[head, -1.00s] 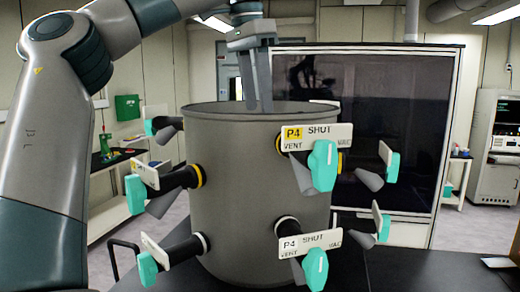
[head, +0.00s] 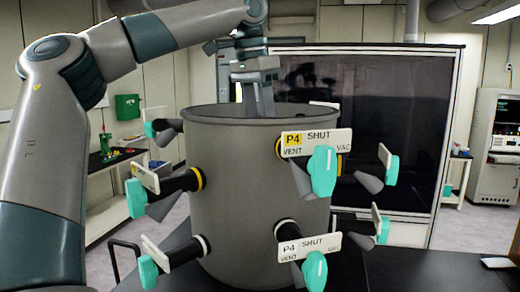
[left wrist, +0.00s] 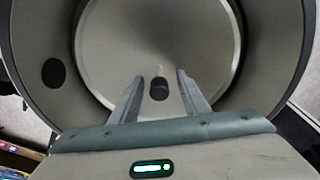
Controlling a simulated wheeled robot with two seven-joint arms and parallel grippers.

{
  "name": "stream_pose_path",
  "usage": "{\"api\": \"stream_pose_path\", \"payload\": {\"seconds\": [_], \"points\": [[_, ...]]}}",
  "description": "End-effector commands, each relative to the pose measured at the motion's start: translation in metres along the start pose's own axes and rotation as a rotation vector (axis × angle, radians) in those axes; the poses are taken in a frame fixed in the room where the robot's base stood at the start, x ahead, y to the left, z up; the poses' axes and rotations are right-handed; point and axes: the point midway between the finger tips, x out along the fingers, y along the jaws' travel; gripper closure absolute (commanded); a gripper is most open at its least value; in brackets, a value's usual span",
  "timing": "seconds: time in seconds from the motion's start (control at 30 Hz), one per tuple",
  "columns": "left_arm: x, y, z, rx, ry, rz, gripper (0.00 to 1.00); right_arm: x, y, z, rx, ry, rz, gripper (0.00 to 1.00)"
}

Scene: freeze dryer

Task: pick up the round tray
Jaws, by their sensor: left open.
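The round tray (left wrist: 115,40) is a pale grey disc inside the drum in the left wrist view, with a small dark knob (left wrist: 159,90) on a light stem near its middle. The drum's front wall hides the tray in the head view. My left gripper (head: 254,102) points down into the drum's open top, its fingertips partly hidden by the rim. In the left wrist view, my left gripper (left wrist: 159,77) is open, with one finger on each side of the knob and a gap on both sides. My right gripper is out of view.
The grey drum (head: 240,220) stands on a black bench (head: 400,272), with several teal-handled valves (head: 322,170) sticking out around it. Its wall (left wrist: 278,50) closely surrounds the tray. A dark-windowed cabinet (head: 400,120) stands behind.

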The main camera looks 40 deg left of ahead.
Motion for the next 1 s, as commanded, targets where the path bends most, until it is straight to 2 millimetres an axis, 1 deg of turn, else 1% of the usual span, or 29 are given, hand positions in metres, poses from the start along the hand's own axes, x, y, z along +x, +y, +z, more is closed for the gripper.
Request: {"api": "stream_pose_path", "payload": {"seconds": [0.1,0.2,0.67,0.7,0.77,0.8,0.87,1.0], "points": [[0.013,0.0,0.0,0.0,-0.001,0.001,0.58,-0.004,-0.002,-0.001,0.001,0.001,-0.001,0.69],[0.018,0.0,0.0,0.0,0.0,0.001,0.58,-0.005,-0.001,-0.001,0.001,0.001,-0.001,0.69],[0.02,0.0,0.0,0.0,0.0,0.0,0.58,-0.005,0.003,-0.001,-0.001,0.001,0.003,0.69],[0.02,0.0,0.0,0.0,0.0,0.0,0.61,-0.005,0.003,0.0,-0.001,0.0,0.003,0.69],[0.02,0.0,0.0,0.0,0.0,0.0,0.75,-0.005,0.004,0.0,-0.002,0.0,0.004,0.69],[0.02,0.0,0.0,0.0,0.0,0.0,0.85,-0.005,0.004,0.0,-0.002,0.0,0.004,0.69],[0.02,0.0,0.0,0.0,0.0,0.0,0.99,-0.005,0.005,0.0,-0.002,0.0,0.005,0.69],[0.019,0.0,0.0,0.0,0.002,0.0,1.0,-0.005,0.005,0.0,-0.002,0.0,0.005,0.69]]}}
